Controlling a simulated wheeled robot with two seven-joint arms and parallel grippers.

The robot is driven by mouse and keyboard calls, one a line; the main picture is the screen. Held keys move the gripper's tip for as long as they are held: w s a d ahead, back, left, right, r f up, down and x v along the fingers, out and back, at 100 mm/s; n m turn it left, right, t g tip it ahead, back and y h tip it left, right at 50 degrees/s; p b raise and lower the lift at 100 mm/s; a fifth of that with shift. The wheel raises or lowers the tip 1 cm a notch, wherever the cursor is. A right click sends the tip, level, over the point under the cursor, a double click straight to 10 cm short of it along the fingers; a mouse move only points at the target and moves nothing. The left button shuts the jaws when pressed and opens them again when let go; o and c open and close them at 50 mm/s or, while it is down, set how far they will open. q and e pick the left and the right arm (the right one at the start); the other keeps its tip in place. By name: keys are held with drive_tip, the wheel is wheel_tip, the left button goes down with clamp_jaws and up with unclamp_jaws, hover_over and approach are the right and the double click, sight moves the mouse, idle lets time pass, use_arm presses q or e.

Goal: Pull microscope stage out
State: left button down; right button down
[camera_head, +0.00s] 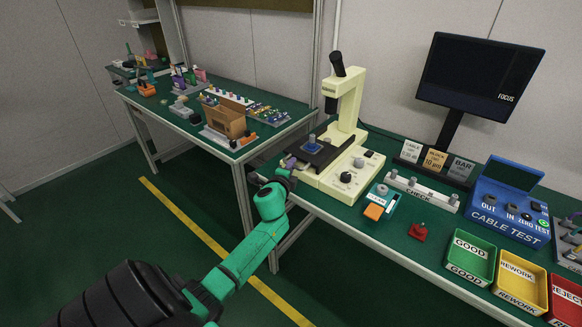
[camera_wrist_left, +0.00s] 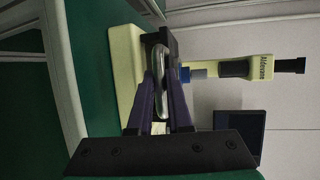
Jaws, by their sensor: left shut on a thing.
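The cream microscope (camera_head: 349,100) stands on the green bench, its eyepiece up at the back. Its dark stage (camera_head: 325,156) sits over the base at the front, with a small blue piece (camera_head: 312,143) on it. My left gripper (camera_head: 288,164) is at the stage's front left edge. In the left wrist view, its purple fingers (camera_wrist_left: 160,78) are shut on a rounded metal handle (camera_wrist_left: 158,66) in front of the dark stage (camera_wrist_left: 151,40). The microscope (camera_wrist_left: 122,72) lies sideways in that view. My right gripper is in neither view.
Right of the microscope are a teal box (camera_head: 382,203), a white CHECK rail (camera_head: 421,190) and a red piece (camera_head: 418,231). Farther right are a blue CABLE TEST box (camera_head: 508,215) and green, yellow and red bins. A monitor (camera_head: 480,75) stands behind. Open floor lies in front.

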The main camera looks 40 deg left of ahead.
use_arm(q)
drive_tip(key=c, duration=1.1)
unclamp_jaws()
drive_tip(key=shift+f, duration=0.15)
drive_tip(key=shift+c, duration=0.2)
drive_tip(key=o, duration=0.3)
drive_tip(key=shift+s+d+r, duration=0.2)
drive_tip(key=shift+s, duration=0.25)
drive_tip(key=v, duration=1.3)
drive_tip(key=shift+s+p, duration=0.15)
drive_tip(key=shift+p, duration=0.25)
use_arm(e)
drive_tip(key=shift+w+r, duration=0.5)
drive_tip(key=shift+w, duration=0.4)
use_arm(q)
drive_tip(key=shift+d, duration=0.1)
